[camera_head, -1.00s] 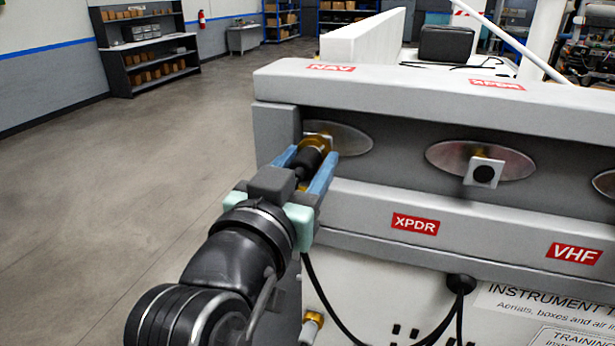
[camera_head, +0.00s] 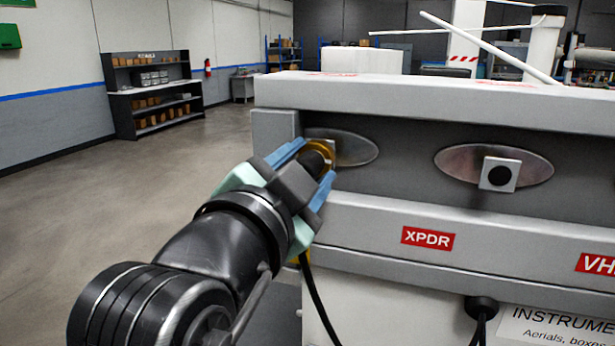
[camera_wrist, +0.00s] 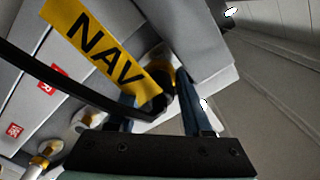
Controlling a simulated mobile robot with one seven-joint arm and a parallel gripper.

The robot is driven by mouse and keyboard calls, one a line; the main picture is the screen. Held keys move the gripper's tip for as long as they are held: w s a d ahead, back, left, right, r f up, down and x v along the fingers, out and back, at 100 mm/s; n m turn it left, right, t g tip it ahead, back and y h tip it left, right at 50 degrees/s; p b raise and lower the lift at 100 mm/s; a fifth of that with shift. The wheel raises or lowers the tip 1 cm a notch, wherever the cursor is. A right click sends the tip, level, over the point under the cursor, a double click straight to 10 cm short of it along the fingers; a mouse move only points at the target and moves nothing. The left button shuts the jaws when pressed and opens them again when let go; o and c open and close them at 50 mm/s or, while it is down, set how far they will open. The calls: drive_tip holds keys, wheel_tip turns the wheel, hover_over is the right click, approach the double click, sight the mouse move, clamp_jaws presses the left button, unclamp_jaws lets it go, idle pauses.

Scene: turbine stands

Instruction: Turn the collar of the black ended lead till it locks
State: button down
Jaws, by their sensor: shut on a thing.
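My gripper (camera_head: 319,158) is shut on the black ended lead at the left socket of the grey panel. The gold collar (camera_head: 324,148) shows between my blue fingertips, against the square mount on an oval metal plate (camera_head: 356,149). In the wrist view my fingers (camera_wrist: 157,88) stand on either side of the lead's black end (camera_wrist: 158,104). A yellow tag reading NAV (camera_wrist: 100,47) and the black cable (camera_wrist: 60,80) cross in front there. The fingers and tag partly hide the collar, so I cannot tell whether it is locked.
A second socket (camera_head: 499,174) with a dark centre sits on the panel to the right. Red labels, one reading XPDR (camera_head: 427,238), mark the ledge below. A shelf unit (camera_head: 152,92) stands far back at the left, with open floor before it.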

idle(0.4)
drive_tip(key=shift+c, duration=1.5)
unclamp_jaws()
drive_tip(key=b+v, duration=0.3)
drive_tip(key=v, duration=1)
drive_tip(key=shift+b, duration=0.35)
